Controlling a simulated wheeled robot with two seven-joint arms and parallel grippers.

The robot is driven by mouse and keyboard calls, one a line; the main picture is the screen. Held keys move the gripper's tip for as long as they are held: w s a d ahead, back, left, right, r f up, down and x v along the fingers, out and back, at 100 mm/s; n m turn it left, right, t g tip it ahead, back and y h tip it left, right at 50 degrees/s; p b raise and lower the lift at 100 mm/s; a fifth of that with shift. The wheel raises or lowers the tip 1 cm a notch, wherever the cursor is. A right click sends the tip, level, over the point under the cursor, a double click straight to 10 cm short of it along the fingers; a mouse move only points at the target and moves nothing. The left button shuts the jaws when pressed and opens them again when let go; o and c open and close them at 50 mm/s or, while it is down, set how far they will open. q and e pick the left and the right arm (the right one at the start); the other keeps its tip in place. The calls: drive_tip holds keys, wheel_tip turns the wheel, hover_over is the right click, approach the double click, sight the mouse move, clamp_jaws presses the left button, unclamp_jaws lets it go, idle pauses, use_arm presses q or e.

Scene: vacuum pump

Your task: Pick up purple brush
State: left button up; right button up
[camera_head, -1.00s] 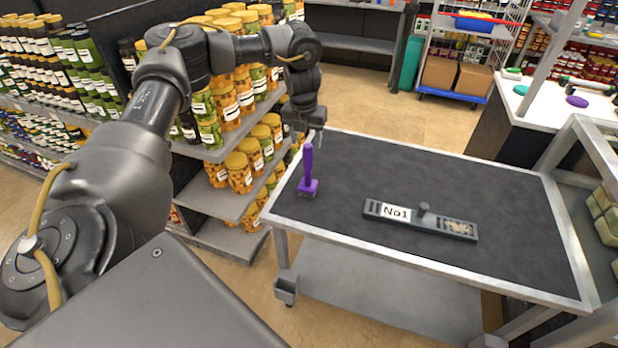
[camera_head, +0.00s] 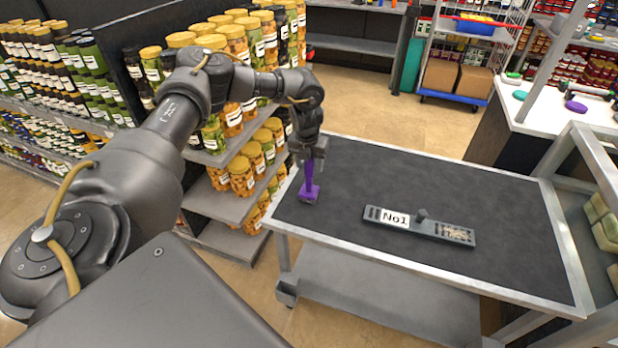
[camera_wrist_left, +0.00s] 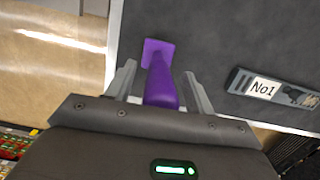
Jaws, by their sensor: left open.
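The purple brush (camera_head: 309,186) stands upright near the left edge of the dark cart top (camera_head: 370,185), its handle pointing up. My left gripper (camera_head: 308,163) is above it, pointing down, and hides the top of the handle. In the left wrist view the purple brush (camera_wrist_left: 161,85) lies between the two open fingers of my left gripper (camera_wrist_left: 160,88), with a gap visible on each side. My right gripper is not in view.
A grey block labelled No1 (camera_head: 419,225) with a small knob lies on the cart to the right of the brush. Shelves of jars (camera_head: 240,170) stand close beside the cart's left edge. The cart top behind the block is clear.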

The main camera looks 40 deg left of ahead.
use_arm(q)
drive_tip(key=shift+c, duration=0.4)
drive_tip(key=c, duration=1)
drive_tip(key=shift+o, duration=0.2)
